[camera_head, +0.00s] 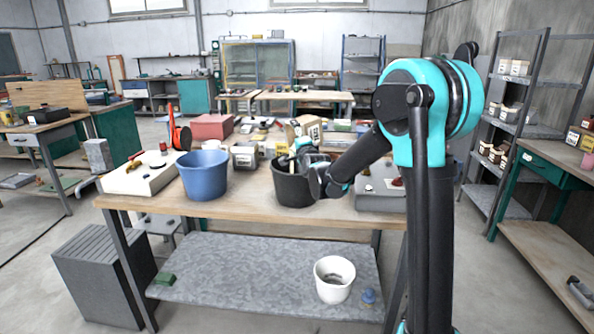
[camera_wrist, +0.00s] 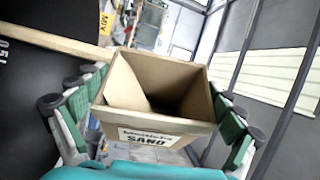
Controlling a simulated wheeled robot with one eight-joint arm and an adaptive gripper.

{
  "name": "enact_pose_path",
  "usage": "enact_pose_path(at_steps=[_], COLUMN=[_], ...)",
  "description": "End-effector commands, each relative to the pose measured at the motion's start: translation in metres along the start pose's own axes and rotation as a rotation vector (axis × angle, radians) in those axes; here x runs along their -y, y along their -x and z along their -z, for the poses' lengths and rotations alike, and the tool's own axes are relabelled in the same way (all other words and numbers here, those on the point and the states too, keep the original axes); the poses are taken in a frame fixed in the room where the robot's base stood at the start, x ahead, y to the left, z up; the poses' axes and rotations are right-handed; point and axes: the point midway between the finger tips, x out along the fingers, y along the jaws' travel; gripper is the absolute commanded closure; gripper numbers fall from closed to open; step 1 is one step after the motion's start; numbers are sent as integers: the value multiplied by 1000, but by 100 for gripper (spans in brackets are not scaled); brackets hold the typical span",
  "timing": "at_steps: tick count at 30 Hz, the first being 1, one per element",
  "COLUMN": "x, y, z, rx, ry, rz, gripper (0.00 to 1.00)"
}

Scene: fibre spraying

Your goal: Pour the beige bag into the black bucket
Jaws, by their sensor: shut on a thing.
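The beige bag (camera_wrist: 160,95) looks like an open-topped box with a white label reading "SAND". In the wrist view it sits between the green finger pads of my gripper (camera_wrist: 158,118), which is shut on it. Its mouth is open and its inside is shadowed, so I cannot tell how full it is. In the head view my gripper (camera_head: 302,152) is over the rim of the black bucket (camera_head: 291,190), which stands on the wooden table (camera_head: 245,207). The held bag is hard to make out there.
A blue bucket (camera_head: 204,178) stands left of the black one, with a pale box (camera_head: 140,176) beyond it. A grey case (camera_head: 380,192) lies to the right. Bags and boxes crowd the table's back. A white bucket (camera_head: 334,279) stands on the lower shelf.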

Motion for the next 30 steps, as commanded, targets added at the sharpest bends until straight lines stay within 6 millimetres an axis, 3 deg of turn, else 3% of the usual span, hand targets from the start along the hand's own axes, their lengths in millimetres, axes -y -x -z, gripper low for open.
enact_pose_path(at_steps=[30], x=[0], y=[-2], z=[-5], rx=[-4], ry=[104], rz=[44], gripper=[66])
